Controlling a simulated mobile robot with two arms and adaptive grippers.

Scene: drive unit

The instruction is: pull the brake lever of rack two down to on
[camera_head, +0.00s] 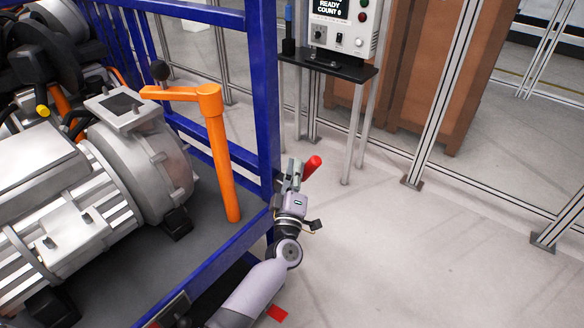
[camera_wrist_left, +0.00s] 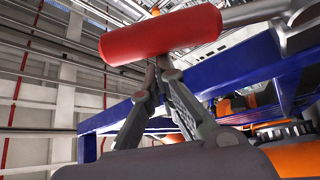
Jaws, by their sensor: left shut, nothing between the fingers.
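The brake lever's red grip (camera_head: 311,168) shows in the head view at the near corner post of the blue rack (camera_head: 268,110), just right of my left gripper (camera_head: 294,170). In the left wrist view the red grip (camera_wrist_left: 165,35) lies across the top of the picture, and its metal bar (camera_wrist_left: 255,12) runs off to the right. My left gripper (camera_wrist_left: 158,65) is shut and empty. Its fingertips meet at the lower edge of the red grip in that view; whether they touch it I cannot tell. The grip tilts up to the right in the head view. My right gripper is not in view.
A grey motor (camera_head: 135,160) and an orange post with a crank-shaped top (camera_head: 220,150) stand on the rack's deck. A control box (camera_head: 343,25) on a black-topped stand (camera_head: 330,66) is behind. The floor (camera_head: 420,240) to the right is clear.

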